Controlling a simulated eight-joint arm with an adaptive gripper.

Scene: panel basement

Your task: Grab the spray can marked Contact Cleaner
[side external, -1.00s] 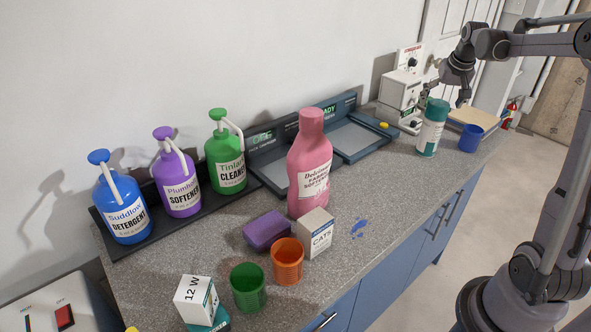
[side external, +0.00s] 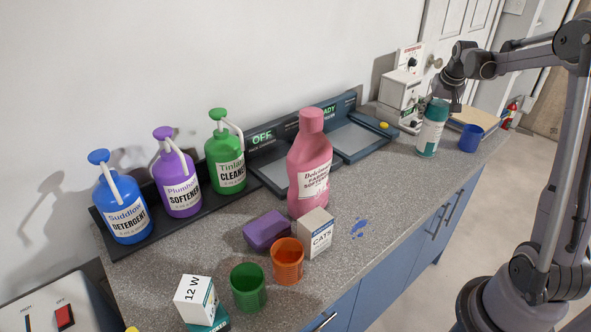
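A spray can (side external: 430,134) with a teal cap, white body and teal lower band stands upright at the far right part of the counter. Its label is too small to read. My gripper (side external: 452,101) is beside and behind the can's cap, pointing down, partly hidden by the cap. I cannot tell whether its fingers touch the can or how far apart they are.
A blue cup (side external: 470,138) stands just right of the can, with a tan board (side external: 472,117) behind it. A white machine (side external: 401,92) is behind left. A pink softener bottle (side external: 309,166) and several pump bottles stand farther left. Counter left of the can is clear.

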